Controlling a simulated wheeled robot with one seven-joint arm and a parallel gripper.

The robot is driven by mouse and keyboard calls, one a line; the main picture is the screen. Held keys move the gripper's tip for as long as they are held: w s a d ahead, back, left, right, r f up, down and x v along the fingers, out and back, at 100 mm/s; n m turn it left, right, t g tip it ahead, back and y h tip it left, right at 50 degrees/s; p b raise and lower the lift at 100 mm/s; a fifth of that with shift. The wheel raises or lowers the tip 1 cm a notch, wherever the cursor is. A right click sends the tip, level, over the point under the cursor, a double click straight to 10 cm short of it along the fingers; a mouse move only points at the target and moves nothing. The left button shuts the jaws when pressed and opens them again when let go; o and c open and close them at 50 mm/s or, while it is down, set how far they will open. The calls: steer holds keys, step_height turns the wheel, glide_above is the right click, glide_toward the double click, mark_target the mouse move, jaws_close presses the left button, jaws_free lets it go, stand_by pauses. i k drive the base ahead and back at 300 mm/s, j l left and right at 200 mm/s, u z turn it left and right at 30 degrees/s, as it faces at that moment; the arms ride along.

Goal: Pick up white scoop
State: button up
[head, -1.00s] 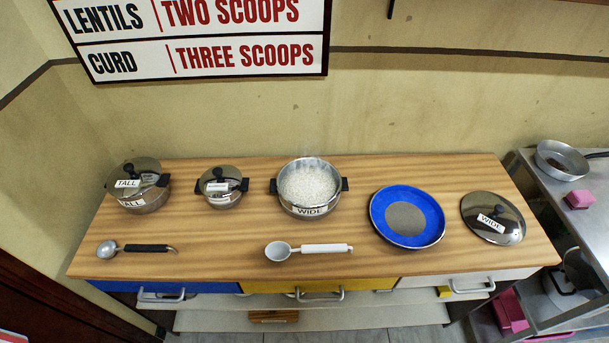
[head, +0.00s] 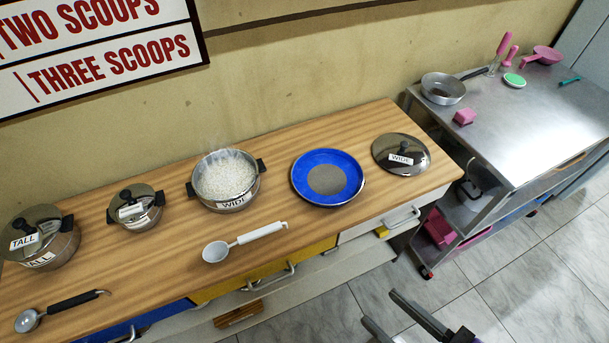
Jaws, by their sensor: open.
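The white scoop (head: 262,233) lies on the front part of the wooden counter. Its round bowl is at the left and its white handle points right, with a hook at the end. My gripper (head: 380,307) shows at the bottom right edge, open and empty. It is over the floor in the picture, to the right of the scoop and well apart from it. Part of my gripper is cut off by the frame edge.
The counter (head: 290,145) also bears a black-handled scoop (head: 75,303), a tall pot (head: 45,245), a small pot (head: 140,215), an open pot of white grains (head: 232,205), a blue plate (head: 325,160) and a lid (head: 385,145). A metal table (head: 510,125) stands right.

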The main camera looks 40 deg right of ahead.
mark_target(216, 251)
steer(key=l+u, duration=0.15)
steer(key=u, duration=0.3)
steer(key=l+u, duration=0.15)
steer(key=u, duration=0.3)
steer(key=l+u, duration=0.1)
steer(key=u, duration=0.3)
steer(key=l+u, duration=0.15)
steer(key=u, duration=0.3)
steer(key=k+l, duration=0.45)
steer(key=l+u, duration=0.05)
steer(key=l, duration=0.05)
